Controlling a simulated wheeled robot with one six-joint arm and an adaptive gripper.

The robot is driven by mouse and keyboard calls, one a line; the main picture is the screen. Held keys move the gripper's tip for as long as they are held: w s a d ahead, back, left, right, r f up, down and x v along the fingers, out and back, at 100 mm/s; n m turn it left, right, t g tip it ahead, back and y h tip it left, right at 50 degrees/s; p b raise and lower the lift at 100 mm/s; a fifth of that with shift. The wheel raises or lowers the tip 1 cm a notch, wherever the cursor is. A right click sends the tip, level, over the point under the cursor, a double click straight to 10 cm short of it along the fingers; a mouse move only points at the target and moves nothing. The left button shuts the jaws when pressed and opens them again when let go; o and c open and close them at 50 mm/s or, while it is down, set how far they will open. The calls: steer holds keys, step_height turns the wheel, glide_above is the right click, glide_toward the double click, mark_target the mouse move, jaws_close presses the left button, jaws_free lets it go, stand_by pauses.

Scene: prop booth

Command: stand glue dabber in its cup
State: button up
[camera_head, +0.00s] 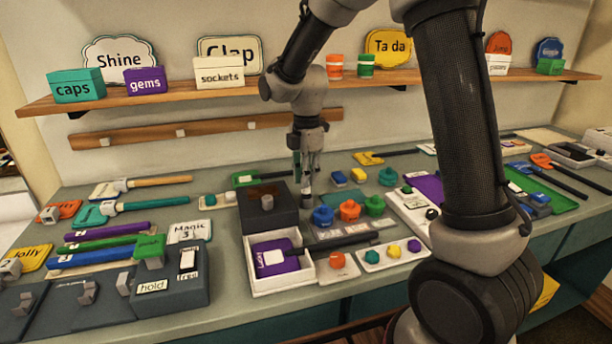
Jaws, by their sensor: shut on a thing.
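My gripper (308,172) points down over the middle of the bench, behind the row of coloured pots. Blue (322,215), orange (349,210) and green (374,205) pots stand in a row just in front and to the right. I cannot tell which of these, if any, is the dabber's cup.
A white open box (281,287) with a purple item is in front. A pale strip (398,259) with coloured knobs lies to its right. Handled tools (150,205) crowd the left. A shelf (220,94) with labelled boxes runs behind my arm. Little bench is bare.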

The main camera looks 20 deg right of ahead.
steer(key=shift+f, duration=0.1)
steer(key=shift+f, duration=0.8)
steer(key=shift+f, duration=1.05)
stand_by(1.9)
steer(key=o, duration=1)
steer(key=shift+c, duration=0.2)
steer(key=shift+o, duration=0.8)
steer(key=shift+r, duration=4)
